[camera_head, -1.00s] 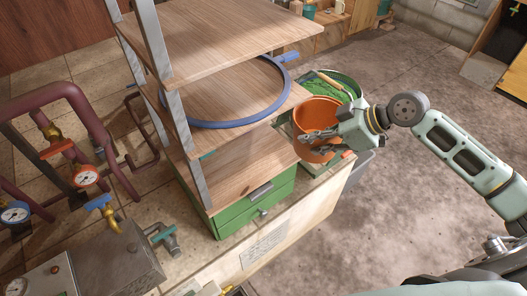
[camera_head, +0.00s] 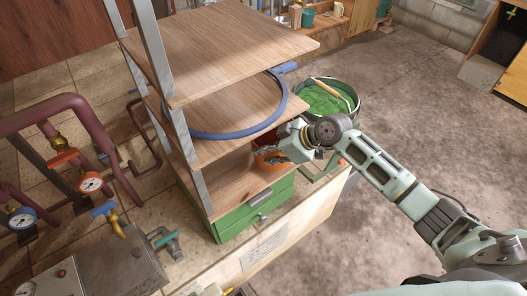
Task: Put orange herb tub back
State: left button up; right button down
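The orange herb tub (camera_head: 268,166) is at the right end of the low shelf board (camera_head: 238,178), under the middle board. My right gripper (camera_head: 270,154) reaches in from the right and appears shut on the tub. The gripper and the middle board hide much of the tub. I cannot tell whether the tub rests on the low board or hangs just above it. My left gripper is not in view.
A blue hose ring (camera_head: 233,130) lies on the middle board, above the tub. A bucket of green herbs (camera_head: 322,98) stands behind my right arm. Green drawers (camera_head: 254,210) sit under the low board. Gauges and pipes (camera_head: 58,115) stand at left.

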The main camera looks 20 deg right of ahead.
jog(key=shift+w+a+f, duration=0.3)
jog(key=shift+w+a, duration=0.05)
jog(key=shift+a, duration=0.05)
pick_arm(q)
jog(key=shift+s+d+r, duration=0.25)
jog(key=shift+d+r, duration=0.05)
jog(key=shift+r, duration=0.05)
pick_arm(e)
jog(key=shift+f, duration=0.25)
jog(key=c, duration=1.9)
grip_release()
jog(key=shift+c, duration=0.2)
pick_arm(q)
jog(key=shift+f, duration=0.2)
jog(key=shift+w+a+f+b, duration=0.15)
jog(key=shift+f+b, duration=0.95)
jog(key=shift+b, duration=0.15)
pick_arm(e)
jog(key=v, duration=1.2)
